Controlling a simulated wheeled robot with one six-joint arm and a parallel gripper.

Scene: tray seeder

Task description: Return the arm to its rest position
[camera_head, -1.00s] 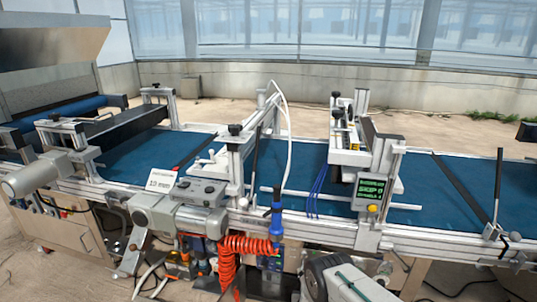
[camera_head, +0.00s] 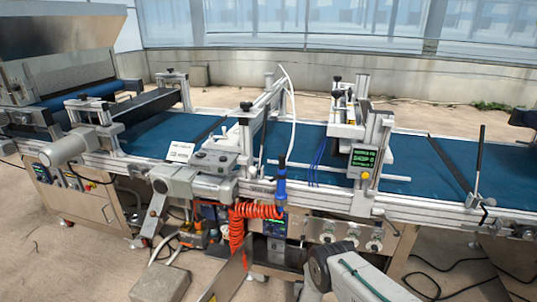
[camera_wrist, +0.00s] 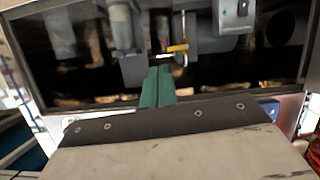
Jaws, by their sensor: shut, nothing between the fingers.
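My gripper (camera_wrist: 157,88) shows in the wrist view as two green fingers pressed together, with nothing between them. Behind the fingers is a dark opening with grey metal parts and a small yellow-handled part (camera_wrist: 178,48). I cannot tell whether the fingers touch any of it. In the head view a grey part of my arm (camera_head: 365,280) shows at the bottom, right of the middle; the fingers cannot be made out there.
The tray seeder's blue conveyor belt (camera_head: 410,172) runs across the head view. A coiled orange hose (camera_head: 238,222) hangs from its front below a blue handle (camera_head: 281,180). A grey box (camera_head: 160,283) and black cables (camera_head: 455,268) lie on the floor.

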